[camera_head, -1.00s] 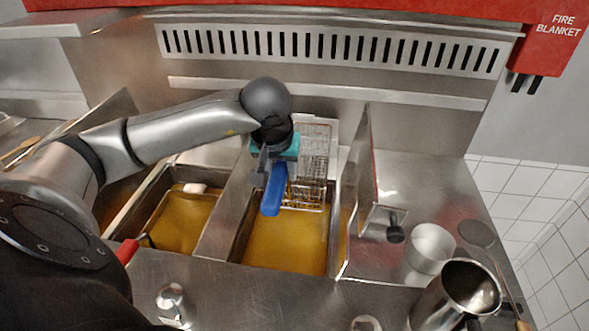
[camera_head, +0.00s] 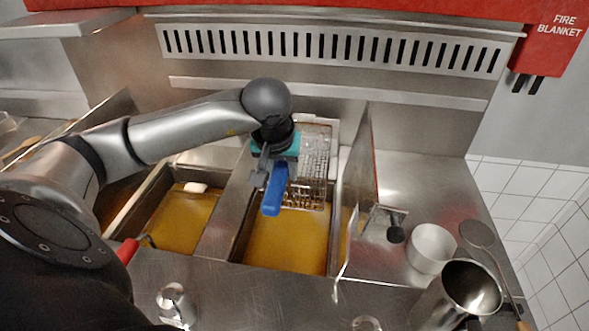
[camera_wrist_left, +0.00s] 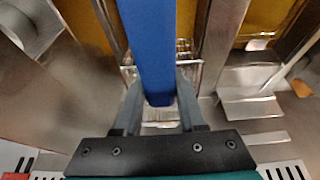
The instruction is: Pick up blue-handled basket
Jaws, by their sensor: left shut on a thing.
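The blue handle (camera_head: 275,190) of the wire basket sits in my left gripper (camera_head: 268,172), which is shut on it. In the left wrist view the blue handle (camera_wrist_left: 150,50) runs between the two fingers of the left gripper (camera_wrist_left: 158,105). The wire basket (camera_head: 315,165) is behind and to the right of the gripper, above the back of the right-hand oil vat (camera_head: 285,245). Part of the basket is hidden by the gripper and arm. My right gripper is not in view.
A second oil vat (camera_head: 183,222) lies to the left, with a red handle (camera_head: 128,251) at its front left. An upright metal panel (camera_head: 362,165) stands right of the basket. A steel pot (camera_head: 430,248), a jug (camera_head: 470,290) and a skimmer (camera_head: 477,235) are on the right counter.

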